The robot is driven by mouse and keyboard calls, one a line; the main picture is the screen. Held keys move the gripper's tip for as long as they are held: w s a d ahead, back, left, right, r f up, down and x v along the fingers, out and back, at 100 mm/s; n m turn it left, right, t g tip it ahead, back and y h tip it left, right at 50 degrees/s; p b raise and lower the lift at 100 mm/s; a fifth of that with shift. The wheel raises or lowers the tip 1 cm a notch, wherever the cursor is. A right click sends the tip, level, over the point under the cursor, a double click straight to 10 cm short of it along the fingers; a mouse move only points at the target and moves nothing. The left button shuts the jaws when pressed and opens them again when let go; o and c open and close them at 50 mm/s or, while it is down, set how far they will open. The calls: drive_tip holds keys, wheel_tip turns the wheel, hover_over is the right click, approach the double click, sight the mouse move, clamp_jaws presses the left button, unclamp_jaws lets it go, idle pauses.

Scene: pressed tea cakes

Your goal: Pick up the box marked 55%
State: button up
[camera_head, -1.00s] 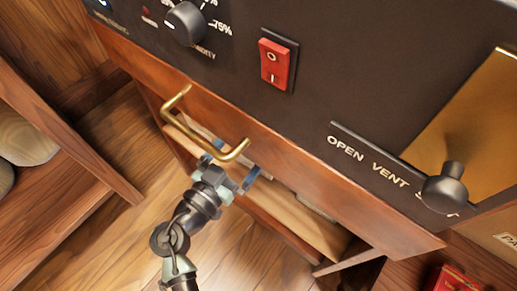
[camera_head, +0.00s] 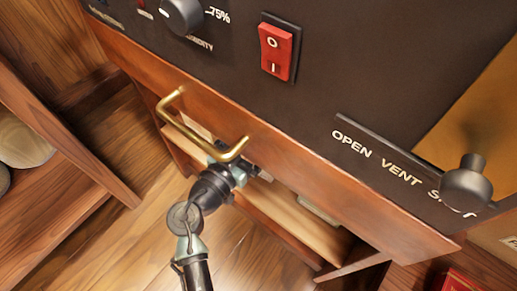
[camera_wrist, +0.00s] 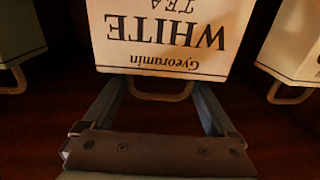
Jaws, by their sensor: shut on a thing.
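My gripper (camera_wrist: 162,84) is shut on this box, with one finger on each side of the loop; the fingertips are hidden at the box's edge. No 55% mark shows on the visible part of the box. In the head view my gripper (camera_head: 242,173) reaches into the open space below the black control panel, beside the brass handle (camera_head: 205,128), and the box is mostly hidden there.
The wooden front edge (camera_head: 300,160) overhangs the pale shelf (camera_head: 300,225). Above are a red switch (camera_head: 277,48) and black vent knob (camera_head: 466,188).

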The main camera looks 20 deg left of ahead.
clamp_jaws()
drive_tip(key=shift+r, duration=0.15)
